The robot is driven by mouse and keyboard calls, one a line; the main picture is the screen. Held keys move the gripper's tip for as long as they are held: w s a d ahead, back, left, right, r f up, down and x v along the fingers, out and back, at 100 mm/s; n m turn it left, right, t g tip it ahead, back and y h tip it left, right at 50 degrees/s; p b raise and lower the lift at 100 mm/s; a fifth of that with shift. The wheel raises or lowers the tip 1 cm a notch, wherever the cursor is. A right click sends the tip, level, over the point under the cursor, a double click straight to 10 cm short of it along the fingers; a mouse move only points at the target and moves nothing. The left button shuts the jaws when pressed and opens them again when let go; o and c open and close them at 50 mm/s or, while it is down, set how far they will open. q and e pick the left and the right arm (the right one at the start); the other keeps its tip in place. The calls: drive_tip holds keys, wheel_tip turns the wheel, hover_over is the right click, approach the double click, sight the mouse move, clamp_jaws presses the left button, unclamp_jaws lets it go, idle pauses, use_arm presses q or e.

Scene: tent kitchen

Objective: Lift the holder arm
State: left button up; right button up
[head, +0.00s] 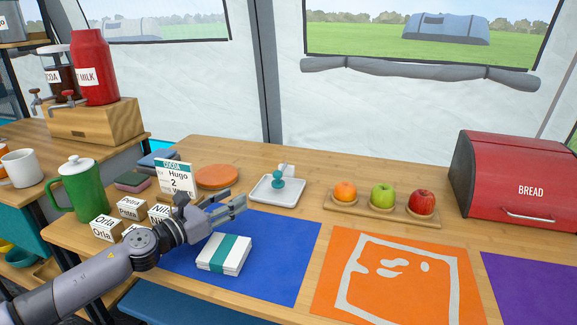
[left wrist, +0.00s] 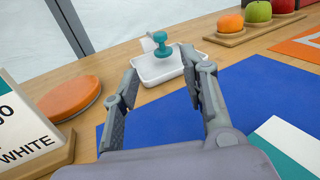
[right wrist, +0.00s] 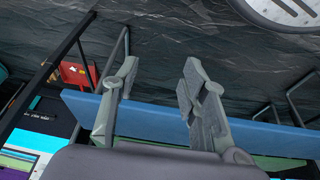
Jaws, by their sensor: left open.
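The white holder tray (head: 277,190) stands on the table beyond the blue mat. A teal knob (head: 278,178) sits low over it, with a small white upright (head: 287,170) behind. The holder arm itself is hard to make out; the knob seems to be on it. In the left wrist view the holder tray (left wrist: 160,68) and teal knob (left wrist: 191,53) lie ahead, beyond my fingertips. My left gripper (head: 238,206) is open and empty above the blue mat, short of the holder. My right gripper (right wrist: 160,70) is open and empty, away from the table, over dark floor.
A white stack with a teal band (head: 224,255) lies on the blue mat (head: 290,250). Left of the holder are an orange disc (head: 216,177) and a cocoa sign (head: 174,178). A fruit board (head: 383,216) stands to the right. The wood between holder and mat is clear.

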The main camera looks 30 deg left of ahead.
sight(274, 174)
use_arm(q)
drive_tip(key=shift+w, duration=0.4)
drive_tip(key=w, duration=0.1)
drive_tip(key=w+b, duration=0.1)
drive_tip(key=w, duration=0.2)
drive_tip(key=shift+d, duration=0.35)
drive_tip(key=shift+w+r, duration=0.15)
drive_tip(key=shift+w, duration=0.55)
use_arm(e)
drive_tip(key=w+a+r+t+y, duration=0.1)
drive_tip(key=w+a+r+t, duration=0.2)
drive_tip(key=w, duration=0.5)
use_arm(q)
drive_tip(key=shift+w+d, duration=0.25)
drive_tip(key=shift+w, duration=1)
drive_tip(key=w, duration=0.2)
drive_tip(key=w+p, duration=0.1)
drive_tip(key=w, duration=0.1)
drive_tip(key=w+d, duration=0.1)
drive_tip(key=w, duration=0.1)
drive_tip(key=shift+w, duration=0.35)
drive_tip(key=shift+w+d, duration=0.25)
drive_tip(key=shift+w, duration=0.7)
use_arm(e)
drive_tip(key=s+d+f+g+h, duration=0.1)
drive_tip(key=s+d+f+g, duration=0.1)
drive_tip(key=s, duration=0.6)
drive_tip(key=shift+d+f+g, duration=0.3)
drive_tip(key=shift+d+g, duration=0.2)
drive_tip(key=shift+d, duration=0.05)
